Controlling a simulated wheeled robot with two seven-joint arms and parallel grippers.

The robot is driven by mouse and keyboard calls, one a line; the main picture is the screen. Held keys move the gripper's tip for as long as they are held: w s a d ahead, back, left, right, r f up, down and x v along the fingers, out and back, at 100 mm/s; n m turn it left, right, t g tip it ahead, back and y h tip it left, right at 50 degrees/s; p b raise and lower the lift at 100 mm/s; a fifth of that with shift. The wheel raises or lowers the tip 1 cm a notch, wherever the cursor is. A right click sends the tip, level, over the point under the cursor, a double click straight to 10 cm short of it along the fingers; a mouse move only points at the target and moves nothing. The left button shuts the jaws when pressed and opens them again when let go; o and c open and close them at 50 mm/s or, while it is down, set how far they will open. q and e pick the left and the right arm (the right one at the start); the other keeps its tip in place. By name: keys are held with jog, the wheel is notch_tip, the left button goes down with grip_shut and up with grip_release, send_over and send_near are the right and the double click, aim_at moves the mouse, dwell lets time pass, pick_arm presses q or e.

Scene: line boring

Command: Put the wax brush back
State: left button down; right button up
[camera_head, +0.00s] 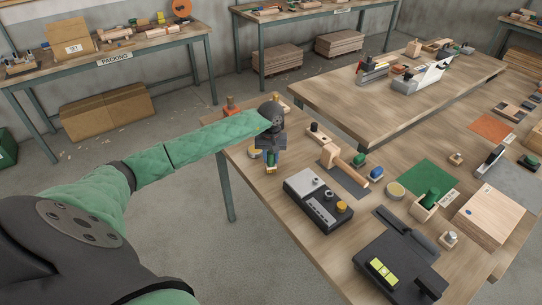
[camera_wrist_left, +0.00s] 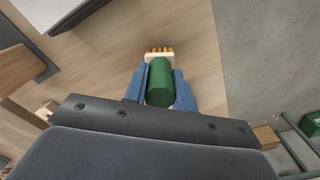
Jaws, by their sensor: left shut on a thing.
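The wax brush (camera_wrist_left: 159,82) has a green handle, a pale wooden head and yellow bristles. My left gripper (camera_wrist_left: 160,92) is shut on its green handle, between the two blue fingers. The bristle end points away from the wrist, with bare wooden tabletop around it in the wrist view. In the head view my left gripper (camera_head: 271,157) is over the near table's left end, with a small part of the brush (camera_head: 271,171) showing below the fingers. Whether the bristles touch the table I cannot tell. My right gripper is not in view.
A grey-black box with knobs (camera_head: 318,200) stands right of the gripper. A wooden mallet (camera_head: 343,157) lies behind it. Farther right are a green mat (camera_head: 432,173) and a wooden holder with a green cylinder (camera_head: 430,200). The table's left edge is close to the gripper.

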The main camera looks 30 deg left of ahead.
pick_arm(q)
jog(key=shift+f, duration=0.45)
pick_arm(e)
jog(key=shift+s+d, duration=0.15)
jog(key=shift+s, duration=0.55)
pick_arm(q)
jog(key=shift+f, duration=0.1)
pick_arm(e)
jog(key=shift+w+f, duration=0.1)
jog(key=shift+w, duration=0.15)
pick_arm(q)
jog(key=c, duration=1.4)
grip_release()
jog(key=shift+o, duration=1.3)
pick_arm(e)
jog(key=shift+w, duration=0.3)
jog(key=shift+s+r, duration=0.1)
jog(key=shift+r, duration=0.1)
